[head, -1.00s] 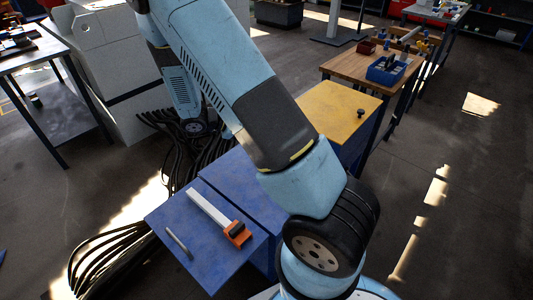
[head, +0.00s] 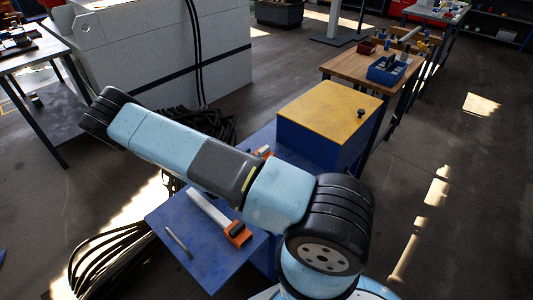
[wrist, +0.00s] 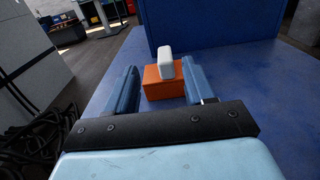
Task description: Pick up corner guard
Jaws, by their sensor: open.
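In the wrist view an orange block (wrist: 163,88) with a pale rounded piece (wrist: 166,66) on it stands on the blue surface; it may be the corner guard, but I cannot tell for sure. An orange and grey thing (head: 264,152) beside the yellow-topped box in the head view looks like the same one, partly hidden by my arm. My gripper (wrist: 159,70) is open, one finger to either side of the orange block in the picture, with no clear contact. The head view does not show my gripper.
A pale bar with an orange end (head: 213,212) and a thin rod (head: 178,242) lie on the blue table (head: 203,270). The blue box with a yellow top (head: 328,108) stands behind the orange block. Black cables (head: 105,250) lie on the floor at left.

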